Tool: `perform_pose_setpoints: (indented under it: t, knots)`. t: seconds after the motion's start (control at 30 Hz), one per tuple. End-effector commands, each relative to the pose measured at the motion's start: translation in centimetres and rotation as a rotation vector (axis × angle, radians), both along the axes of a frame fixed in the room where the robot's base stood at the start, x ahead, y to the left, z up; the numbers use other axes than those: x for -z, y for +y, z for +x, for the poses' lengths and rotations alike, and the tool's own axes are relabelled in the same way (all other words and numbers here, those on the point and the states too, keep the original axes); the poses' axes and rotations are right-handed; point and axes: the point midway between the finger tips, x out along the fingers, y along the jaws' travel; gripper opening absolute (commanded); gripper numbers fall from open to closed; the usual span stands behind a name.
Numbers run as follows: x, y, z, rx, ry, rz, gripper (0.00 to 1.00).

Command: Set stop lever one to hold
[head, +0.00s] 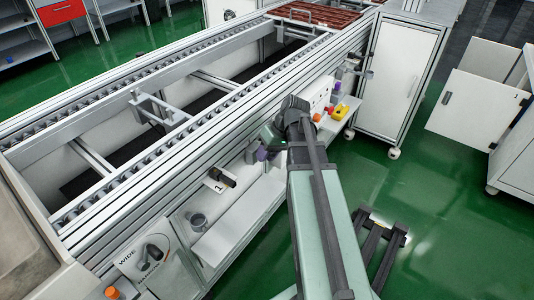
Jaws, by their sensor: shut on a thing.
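Stop lever one (230,180) shows in the head view as a short dark handle beside a white plate marked "1" (214,182), on the near side of the conveyor. My gripper (257,152) is to the right of and above the lever in the picture, apart from its dark handle. The gripper is small here and partly hidden by my wrist. No hold marking can be read by the lever.
A grey cup (198,221) stands on the shelf below the conveyor. A control box (319,92), a yellow item (340,112) and a white cabinet (401,70) lie beyond my arm.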

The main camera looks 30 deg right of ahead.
Motion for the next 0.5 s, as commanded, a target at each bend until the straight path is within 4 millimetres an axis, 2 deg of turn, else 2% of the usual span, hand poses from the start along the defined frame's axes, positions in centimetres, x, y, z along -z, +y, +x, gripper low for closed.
perform_pose_setpoints:
  t: [0.2,0.23,0.37,0.5]
  knots:
    - [-0.05,0.01,0.12,0.000,-0.003,0.002,0.00]
    - [-0.05,0.02,0.12,0.000,-0.003,0.002,0.31]
    - [-0.05,0.01,0.11,0.000,-0.003,0.002,0.51]
    - [-0.04,0.01,0.08,0.000,-0.003,0.002,0.52]
